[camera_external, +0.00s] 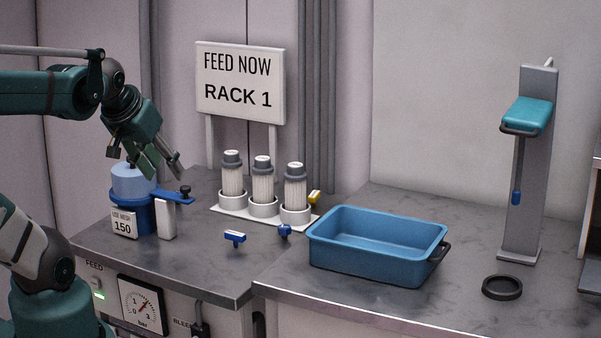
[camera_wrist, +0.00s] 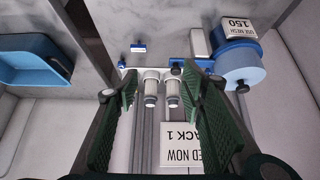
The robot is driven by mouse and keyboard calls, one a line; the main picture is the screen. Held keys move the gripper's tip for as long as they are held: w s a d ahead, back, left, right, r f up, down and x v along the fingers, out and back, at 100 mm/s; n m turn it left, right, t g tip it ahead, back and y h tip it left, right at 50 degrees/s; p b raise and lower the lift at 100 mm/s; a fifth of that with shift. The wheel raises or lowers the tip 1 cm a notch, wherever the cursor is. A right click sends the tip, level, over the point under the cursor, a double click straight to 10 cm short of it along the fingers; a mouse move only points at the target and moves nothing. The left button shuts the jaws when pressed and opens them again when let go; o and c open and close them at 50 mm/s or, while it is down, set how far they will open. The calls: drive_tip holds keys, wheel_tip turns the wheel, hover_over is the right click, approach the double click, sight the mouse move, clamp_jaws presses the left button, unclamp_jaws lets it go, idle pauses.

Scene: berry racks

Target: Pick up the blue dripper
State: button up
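Two small blue pieces lie on the grey bench, and I cannot tell for sure which is the dripper. A T-shaped one with a pale edge (camera_external: 235,237) lies on bare bench; it also shows in the wrist view (camera_wrist: 138,47). A knob-like one (camera_external: 284,231) sits right beside the white filter rack; it shows in the wrist view (camera_wrist: 121,64) too. My gripper (camera_external: 162,168) is open and empty, raised above the back left of the bench near the blue filter unit. In the wrist view its green fingers (camera_wrist: 163,118) stand wide apart.
The blue filter unit (camera_external: 133,215) with a "150" label stands left. Several white filter cartridges (camera_external: 263,182) stand in a rack, with a yellow piece (camera_external: 314,197) behind. A blue tray (camera_external: 370,268) and black ring (camera_external: 502,287) lie right. A sign (camera_external: 240,82) stands behind.

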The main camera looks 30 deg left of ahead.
drive_tip(key=shift+w+r, duration=0.1)
drive_tip(key=shift+c, duration=0.7)
drive_tip(key=w+a+n+g+p, duration=0.1)
drive_tip(key=w+a+n, duration=0.25)
drive_tip(key=w, duration=0.25)
drive_tip(key=w+a+n+g+h+p, duration=0.1)
drive_tip(key=w+a+n+p, duration=0.1)
drive_tip(key=w+n, duration=0.35)
drive_tip(key=w+a+n+g+p, duration=0.1)
drive_tip(key=w+a+n, duration=0.2)
drive_tip(key=w, duration=0.3)
drive_tip(key=w+a+f+n+g+h+p, duration=0.2)
drive_tip(key=w+a+f+n+p, duration=0.2)
drive_tip(key=w+a+f+n, duration=0.7)
drive_tip(key=w+a+f, duration=0.1)
drive_tip(key=a+f, duration=0.2)
drive_tip(key=a, duration=0.1)
drive_tip(key=shift+w+a+f+n+h, duration=0.2)
drive_tip(key=shift+a+n+h, duration=0.1)
drive_tip(key=shift+a+h, duration=0.1)
drive_tip(key=shift+x, duration=1.3)
